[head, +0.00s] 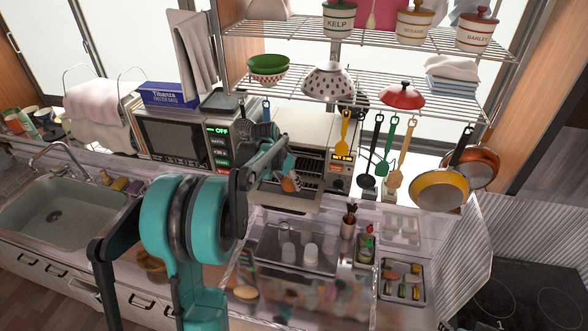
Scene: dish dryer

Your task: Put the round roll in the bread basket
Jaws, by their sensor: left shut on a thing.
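My left gripper (282,168) is in front of the toaster oven (312,150), above its lowered door. It is shut on a small orange-brown round roll (291,183), only part of which shows. A brown, rounded thing (151,262), which may be the bread basket, sits on the counter at the lower left, mostly hidden behind my left arm. I cannot tell what is in it. My right gripper is not in view.
A microwave (178,135) stands left of the toaster oven, and a sink (62,207) is farther left. Utensils (387,150) and pans (438,189) hang to the right under a wire rack (350,82). A clear-walled dish dryer (310,285) with cups is in front.

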